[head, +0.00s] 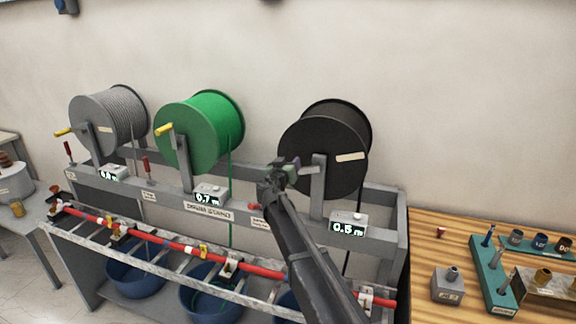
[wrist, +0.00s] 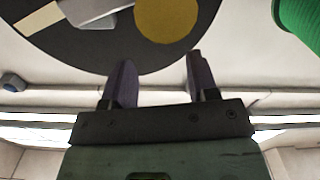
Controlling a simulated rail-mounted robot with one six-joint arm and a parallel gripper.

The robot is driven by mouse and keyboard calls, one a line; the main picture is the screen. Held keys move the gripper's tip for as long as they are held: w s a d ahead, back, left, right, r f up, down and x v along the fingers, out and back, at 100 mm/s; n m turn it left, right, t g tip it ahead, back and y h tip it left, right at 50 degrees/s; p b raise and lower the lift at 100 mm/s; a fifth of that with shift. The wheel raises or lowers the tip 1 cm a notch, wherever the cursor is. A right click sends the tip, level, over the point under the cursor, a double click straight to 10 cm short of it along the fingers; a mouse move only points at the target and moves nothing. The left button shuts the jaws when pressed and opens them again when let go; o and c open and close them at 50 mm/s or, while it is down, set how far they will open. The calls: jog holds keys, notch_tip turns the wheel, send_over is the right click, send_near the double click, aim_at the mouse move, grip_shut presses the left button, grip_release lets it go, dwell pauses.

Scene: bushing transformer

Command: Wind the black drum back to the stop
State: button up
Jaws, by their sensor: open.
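The black drum (head: 325,130) hangs on the rack at the right of the three drums. Its cable runs down past a meter (head: 347,224) reading about 0.5 m. In the wrist view the drum's dark face (wrist: 100,45) fills the top, with the round yellow crank handle (wrist: 167,18) seen end-on. My gripper (head: 286,164) is in front of the drum's left side and hides the handle in the head view. In the wrist view my gripper (wrist: 157,68) is open and empty, its two fingers pointing toward the handle. The handle appears just beyond the fingertips.
A green drum (head: 200,130) and a grey drum (head: 108,118) with yellow handles hang to the left. A red rail (head: 180,245) runs along the rack front, above blue tubs (head: 140,268). A wooden bench (head: 425,250) with parts stands right.

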jog(key=shift+c, duration=0.2)
grip_shut()
dwell(1.1)
jog(key=shift+o, duration=0.2)
grip_release()
jog(key=shift+s, duration=0.15)
jog(key=v, duration=1)
jog(key=shift+s, duration=0.3)
